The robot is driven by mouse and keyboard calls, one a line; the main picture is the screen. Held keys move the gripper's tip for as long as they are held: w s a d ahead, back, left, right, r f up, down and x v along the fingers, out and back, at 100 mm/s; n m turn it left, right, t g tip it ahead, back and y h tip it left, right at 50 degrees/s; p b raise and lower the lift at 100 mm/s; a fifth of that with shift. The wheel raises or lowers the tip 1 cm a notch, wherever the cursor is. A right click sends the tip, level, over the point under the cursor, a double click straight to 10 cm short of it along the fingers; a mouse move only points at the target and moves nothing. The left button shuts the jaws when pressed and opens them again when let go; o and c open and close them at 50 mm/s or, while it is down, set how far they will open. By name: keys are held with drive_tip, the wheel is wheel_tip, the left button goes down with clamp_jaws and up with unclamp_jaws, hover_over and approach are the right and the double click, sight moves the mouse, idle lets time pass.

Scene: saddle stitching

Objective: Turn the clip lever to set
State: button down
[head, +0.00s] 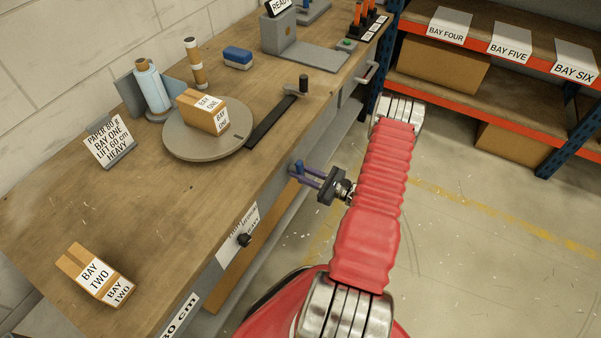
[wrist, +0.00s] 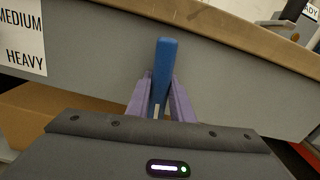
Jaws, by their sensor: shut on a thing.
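A blue lever (head: 299,166) stands at the grey front of the bench, which I take to be the clip lever. In the wrist view the blue lever (wrist: 164,72) points up, leaning very slightly, between two purple fingers. My gripper (head: 306,175) is shut on it; the fingers also show in the wrist view (wrist: 160,95). The lever's lower end and its mount are hidden by my gripper. No marking for "set" can be read beside it.
The wooden bench (head: 170,215) carries a round turntable (head: 178,148) with a BAY ONE box (head: 203,111), and a BAY TWO box (head: 94,276). Shelves (head: 500,75) stand right; floor between is clear.

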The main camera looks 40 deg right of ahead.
drive_tip(key=shift+f+m, duration=0.15)
drive_tip(key=shift+m, duration=0.75)
drive_tip(key=c, duration=1.6)
unclamp_jaws()
drive_tip(key=shift+o, duration=0.2)
drive_tip(key=v, duration=1.3)
drive_tip(key=shift+s, duration=0.4)
